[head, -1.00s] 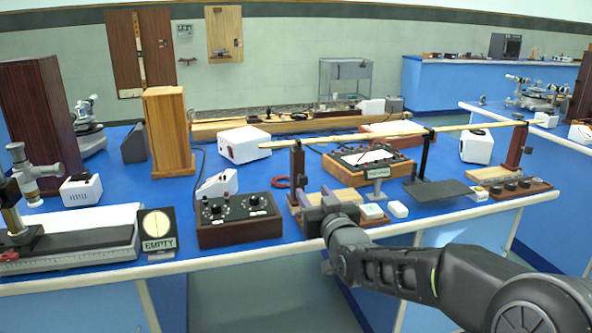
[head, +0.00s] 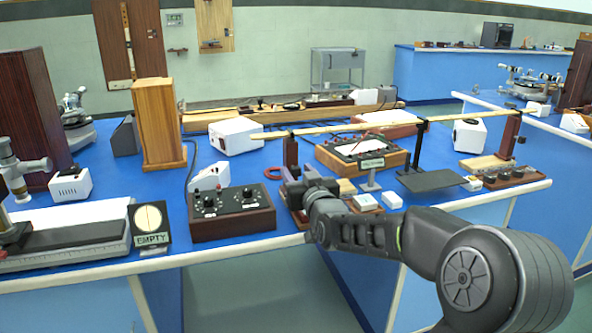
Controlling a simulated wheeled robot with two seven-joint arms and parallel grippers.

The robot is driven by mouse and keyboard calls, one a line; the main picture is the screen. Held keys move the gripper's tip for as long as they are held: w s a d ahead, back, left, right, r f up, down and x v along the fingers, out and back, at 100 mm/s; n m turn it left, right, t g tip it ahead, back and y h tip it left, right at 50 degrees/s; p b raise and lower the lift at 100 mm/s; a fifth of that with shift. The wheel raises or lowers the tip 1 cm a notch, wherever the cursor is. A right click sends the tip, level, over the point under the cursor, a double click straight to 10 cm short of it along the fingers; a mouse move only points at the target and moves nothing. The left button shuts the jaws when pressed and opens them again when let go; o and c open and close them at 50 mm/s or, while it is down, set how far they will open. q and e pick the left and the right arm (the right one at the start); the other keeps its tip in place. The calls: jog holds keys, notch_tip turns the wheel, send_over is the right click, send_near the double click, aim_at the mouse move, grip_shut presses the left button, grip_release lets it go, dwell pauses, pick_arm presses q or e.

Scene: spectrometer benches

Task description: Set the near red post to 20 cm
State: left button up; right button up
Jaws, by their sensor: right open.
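The near red post (head: 290,153) is dark red-brown and stands upright near the front of the blue bench, carrying the left part of a long pale rod (head: 350,124). My right gripper (head: 306,178) is open at the lower part of this post. The gripper hides the post's foot, and I cannot tell whether the jaws touch it. A second red post (head: 508,138) stands at the right under the rod's other end. No height scale is readable. My left gripper is not in view.
A black control box with knobs (head: 231,212) stands left of my gripper. An EMPTY sign (head: 151,224) is farther left. A black middle stand (head: 420,150), a small label stand (head: 371,172) and small white blocks (head: 392,200) crowd the right side.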

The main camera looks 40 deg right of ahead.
jog(key=shift+x, duration=0.9)
jog(key=shift+c, duration=0.4)
grip_shut()
dwell(0.4)
